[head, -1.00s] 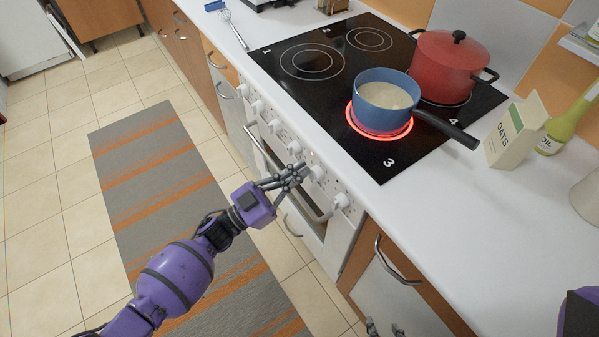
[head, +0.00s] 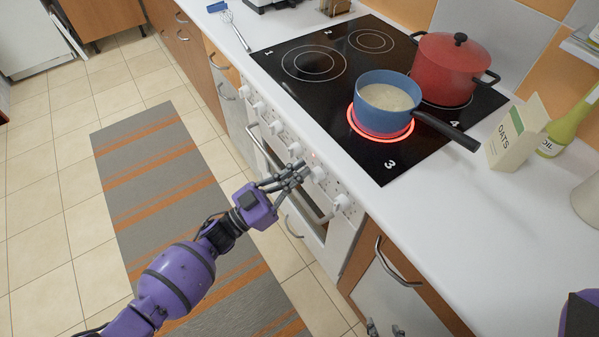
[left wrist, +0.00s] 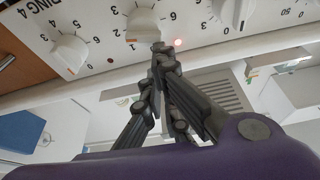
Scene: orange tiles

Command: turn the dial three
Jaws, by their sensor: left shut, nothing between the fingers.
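My left gripper (head: 299,171) is shut and empty at the stove's front panel. The dial next to its fingertips (head: 318,174) looks like dial three, by its place beside the RING 4 dial; its own label is not readable. In the left wrist view this white dial (left wrist: 145,24) is just above my closed fingertips (left wrist: 160,48). Whether they touch it I cannot tell. The RING 4 dial (left wrist: 70,54) is to its left there. Ring 3 glows red under a blue pot (head: 386,92). My right gripper's fingertips (head: 385,329) show apart at the bottom edge.
A red pot (head: 447,70) stands on the back of the black cooktop (head: 318,92). An oats carton (head: 516,133) and an oil bottle (head: 567,125) are on the white counter. The blue pot's handle (head: 447,130) sticks out over the cooktop's right side. A small red lamp (left wrist: 178,42) is lit.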

